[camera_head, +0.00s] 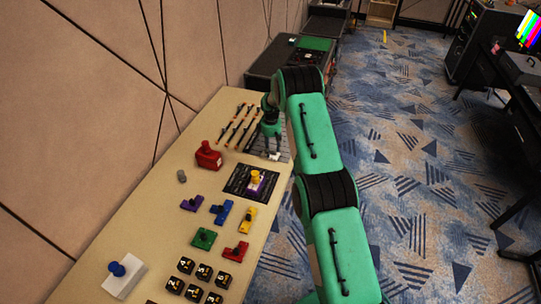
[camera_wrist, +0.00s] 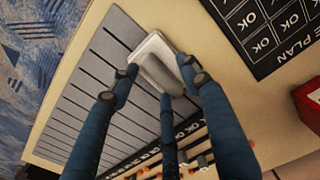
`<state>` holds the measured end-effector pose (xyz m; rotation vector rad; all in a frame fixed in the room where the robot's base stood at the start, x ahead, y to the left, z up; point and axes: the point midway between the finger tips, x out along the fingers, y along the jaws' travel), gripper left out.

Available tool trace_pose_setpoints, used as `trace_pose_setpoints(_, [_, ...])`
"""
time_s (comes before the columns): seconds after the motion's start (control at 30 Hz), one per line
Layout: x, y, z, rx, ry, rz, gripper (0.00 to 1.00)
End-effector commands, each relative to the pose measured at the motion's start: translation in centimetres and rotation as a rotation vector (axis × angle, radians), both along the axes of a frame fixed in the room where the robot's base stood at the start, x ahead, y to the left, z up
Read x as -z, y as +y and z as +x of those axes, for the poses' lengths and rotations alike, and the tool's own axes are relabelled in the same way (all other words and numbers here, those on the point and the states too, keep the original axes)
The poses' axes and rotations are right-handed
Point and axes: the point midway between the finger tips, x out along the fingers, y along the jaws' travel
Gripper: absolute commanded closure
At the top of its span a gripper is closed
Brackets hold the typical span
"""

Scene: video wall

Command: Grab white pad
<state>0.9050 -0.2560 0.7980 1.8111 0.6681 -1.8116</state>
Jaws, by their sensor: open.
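A white pad (camera_wrist: 152,47) with a grey inset face lies on a grey slatted board (camera_wrist: 103,55) in the wrist view. My gripper (camera_wrist: 160,75) is open. Its blue-looking fingers reach around the pad, with fingertips close to its left and right sides and one finger at its near end. I cannot tell whether they touch it. In the head view my green gripper (camera_head: 270,135) points down over the far part of the table, and the small white pad (camera_head: 274,155) shows just below the fingers. The gripper partly hides the board.
A long table (camera_head: 150,212) runs along the wall. Several orange-tipped rods (camera_head: 240,125), a red bottle-like object (camera_head: 208,156) and a dark panel with a purple and yellow piece (camera_head: 255,181) lie nearby. Colored blocks, black dice and a white block with a blue knob (camera_head: 123,277) are nearer.

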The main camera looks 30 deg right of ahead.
Motion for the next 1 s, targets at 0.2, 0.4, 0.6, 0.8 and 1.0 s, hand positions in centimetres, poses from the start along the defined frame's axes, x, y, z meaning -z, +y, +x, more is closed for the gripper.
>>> trace_pose_setpoints(0.2, [-0.02, -0.01, 0.01, 0.000, 0.000, 0.000, 0.53])
trace_pose_setpoints(0.4, [-0.02, -0.01, 0.01, 0.000, 0.000, 0.000, 0.53])
trace_pose_setpoints(0.6, [-0.02, -0.01, 0.01, 0.000, 0.000, 0.000, 0.77])
trace_pose_setpoints(0.8, [-0.04, -0.01, 0.02, 0.000, 0.000, 0.000, 1.00])
trace_pose_setpoints(1.0, [-0.07, -0.01, 0.02, 0.000, 0.000, 0.000, 1.00])
